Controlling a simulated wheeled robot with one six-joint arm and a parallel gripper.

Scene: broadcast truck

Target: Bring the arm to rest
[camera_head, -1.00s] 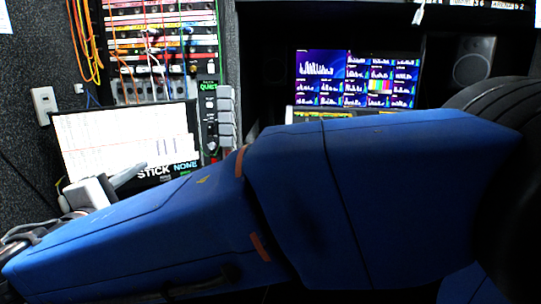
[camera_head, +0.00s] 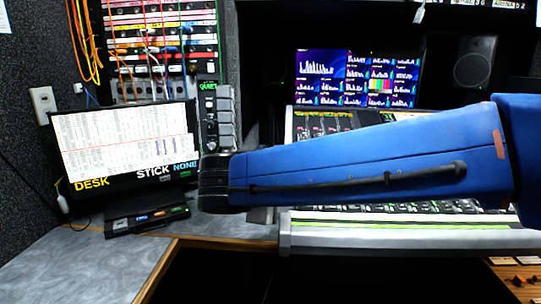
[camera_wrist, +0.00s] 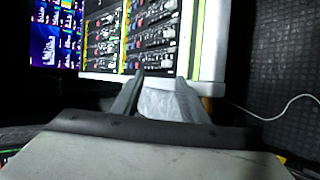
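My blue arm (camera_head: 370,160) reaches from the right edge across the middle of the head view, above the mixing desk. It ends at a dark joint near the tall black button unit. My gripper is not clearly visible in the head view. In the wrist view my gripper (camera_wrist: 160,80) shows two grey fingers standing apart. Nothing is visibly held between them; a pale grey surface shows in the gap. The wrist view also shows the mixing desk (camera_wrist: 208,45) beyond the fingertips, tilted on its side.
A monitor (camera_head: 125,140) stands on the left grey desk (camera_head: 75,265), with a small black device (camera_head: 147,218) in front. The mixing desk's front edge (camera_head: 400,240) runs below my arm. Screens (camera_head: 355,78) and a speaker (camera_head: 474,62) are behind. The desk's left front is clear.

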